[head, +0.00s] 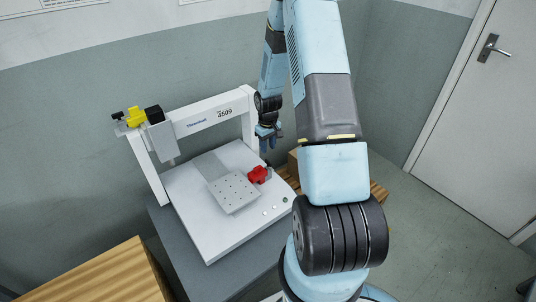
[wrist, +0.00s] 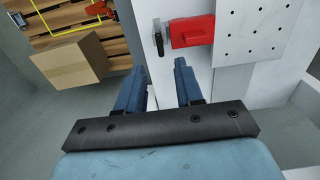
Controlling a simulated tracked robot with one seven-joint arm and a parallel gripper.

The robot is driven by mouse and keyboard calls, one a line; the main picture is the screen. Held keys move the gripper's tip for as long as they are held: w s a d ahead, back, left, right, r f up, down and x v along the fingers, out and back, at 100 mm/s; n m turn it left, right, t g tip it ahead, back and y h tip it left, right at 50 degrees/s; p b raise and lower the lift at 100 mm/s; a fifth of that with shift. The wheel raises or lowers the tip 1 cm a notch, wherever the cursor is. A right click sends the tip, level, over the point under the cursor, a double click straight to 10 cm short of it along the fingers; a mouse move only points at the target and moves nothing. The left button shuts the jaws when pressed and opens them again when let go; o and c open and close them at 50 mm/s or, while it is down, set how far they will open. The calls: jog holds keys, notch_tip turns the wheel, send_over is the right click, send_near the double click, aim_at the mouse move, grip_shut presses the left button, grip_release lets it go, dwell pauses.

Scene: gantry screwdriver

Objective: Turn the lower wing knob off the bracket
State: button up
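A white gantry (head: 210,115) stands on a white base plate (head: 210,240). On its left end is a grey bracket-like block (head: 161,138) with a yellow part (head: 134,116) and a black piece (head: 154,113) at its top. A small dark knob-like piece (head: 117,115) sticks out left of the yellow part. I cannot tell which piece is the lower wing knob. My gripper (head: 268,138) hangs by the gantry's right post, away from these parts. In the wrist view my gripper (wrist: 158,82) has its fingers apart with nothing between them.
A red block (head: 258,174) sits beside a perforated plate (head: 234,191) on the base; the red block also shows beyond my fingers (wrist: 190,31). A cardboard box (wrist: 70,62) lies on a wooden pallet (wrist: 60,18). A door (head: 475,110) is at right.

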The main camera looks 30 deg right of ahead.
jog(key=shift+r, duration=2.9)
jog(key=s+a+r+m+t+h, duration=0.1)
jog(key=s+a+r, duration=0.35)
jog(key=r, duration=0.95)
jog(key=s+a+r+t, duration=0.25)
jog(key=s+r, duration=0.25)
jog(key=r, duration=0.8)
jog(key=s+a+r, duration=0.2)
jog(key=s+r, duration=0.2)
jog(key=s, duration=0.3)
jog(key=s+a+r+m+t, duration=0.1)
jog(key=s+a+r, duration=0.1)
jog(key=s+r, duration=0.2)
jog(key=s+a+r+t+y, duration=0.1)
jog(key=s+r, duration=0.3)
jog(key=s, duration=0.6)
jog(key=shift+s+a, duration=0.25)
jog(key=shift+a, duration=0.4)
